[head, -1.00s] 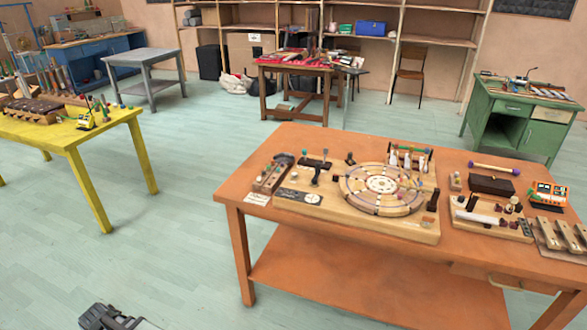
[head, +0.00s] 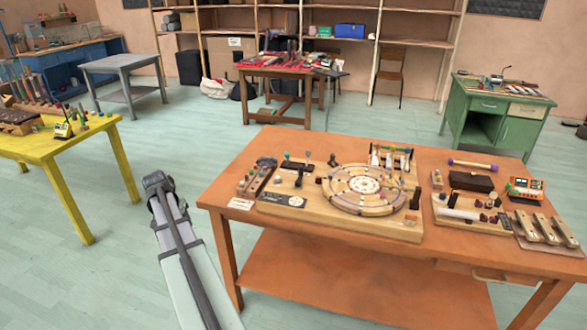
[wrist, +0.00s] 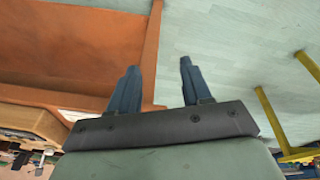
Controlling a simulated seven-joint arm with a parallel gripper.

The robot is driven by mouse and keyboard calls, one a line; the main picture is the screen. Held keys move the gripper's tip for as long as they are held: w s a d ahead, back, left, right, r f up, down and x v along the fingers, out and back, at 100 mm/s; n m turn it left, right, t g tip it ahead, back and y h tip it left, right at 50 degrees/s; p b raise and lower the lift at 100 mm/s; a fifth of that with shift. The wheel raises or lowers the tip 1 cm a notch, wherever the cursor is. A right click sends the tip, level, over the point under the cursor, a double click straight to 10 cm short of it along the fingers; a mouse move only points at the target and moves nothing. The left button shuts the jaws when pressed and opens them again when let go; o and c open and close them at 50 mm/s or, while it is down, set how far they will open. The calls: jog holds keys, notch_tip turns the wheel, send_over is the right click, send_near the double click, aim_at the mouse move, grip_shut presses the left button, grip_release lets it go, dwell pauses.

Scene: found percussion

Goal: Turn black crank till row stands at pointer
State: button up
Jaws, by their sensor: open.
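A wooden board (head: 402,231) on the orange table carries a round wheel (head: 364,187) with rings of pale and dark segments and small coloured pegs. A black T-shaped part (head: 299,168) stands left of the wheel, and a small black upright part (head: 333,160) stands behind it. A dark upright piece (head: 415,198) is at the wheel's right. I cannot tell which is the crank, nor make out the pointer or the row. My gripper (wrist: 158,66) is open and empty in the wrist view, over floor beside the table, apart from the board.
The orange table (head: 232,183) also holds a second wooden board (head: 470,227), an orange device (head: 525,189) and pale bars (head: 545,229) at right. A yellow table (head: 65,165) stands at left.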

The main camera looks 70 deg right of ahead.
jog(key=s+d+r+m+g, duration=0.1)
jog(key=s+d+r+m, duration=0.2)
jog(key=s+d+r, duration=0.45)
jog(key=s+d+r+m, duration=0.25)
jog(key=s+d, duration=0.25)
jog(key=d, duration=0.5)
jog(key=m+g+h, duration=0.1)
jog(key=m, duration=0.5)
send_near(300, 166)
jog(key=shift+n+g, duration=0.25)
jog(key=shift+g, duration=0.05)
jog(key=x, duration=1)
jog(key=shift+w+d+f, duration=0.1)
jog(key=shift+d+f, duration=0.05)
jog(key=shift+f, duration=0.25)
grip_shut()
